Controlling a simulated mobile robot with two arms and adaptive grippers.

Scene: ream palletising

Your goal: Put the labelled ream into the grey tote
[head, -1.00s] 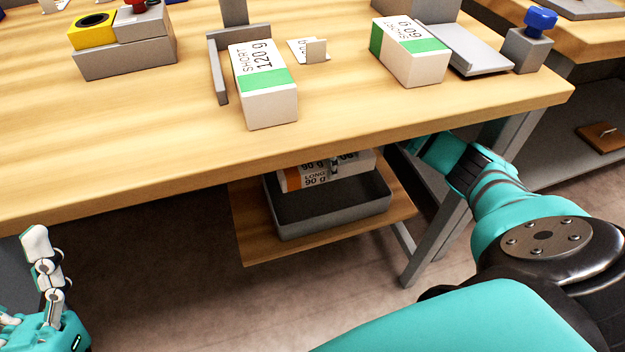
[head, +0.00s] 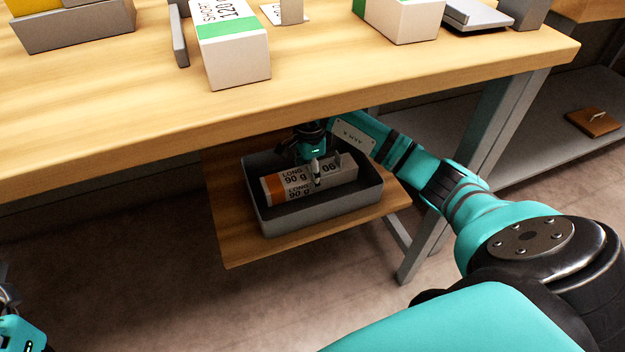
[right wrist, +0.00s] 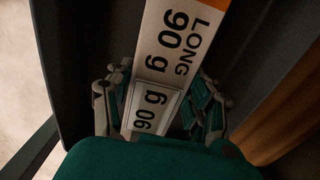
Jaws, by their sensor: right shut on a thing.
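The labelled ream (head: 288,186) is white with an orange end, marked LONG 90 g, and bears a white 90 g label (right wrist: 152,108). It lies inside the grey tote (head: 325,212), between its walls; I cannot tell if it touches the floor of the tote. My right gripper (head: 317,172) reaches in under the table and is shut on the ream. In the right wrist view its fingers (right wrist: 160,104) sit on both sides of the ream, around the label. My left gripper (head: 12,325) is mostly cut off at the lower left, its fingers not clear.
The tote stands on a wooden lower shelf (head: 228,225) under the tabletop (head: 130,125), whose front edge overhangs it. A green-banded 120 g ream (head: 238,62) and another green-banded ream (head: 415,22) lie on top. A table leg (head: 480,150) stands right of the tote.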

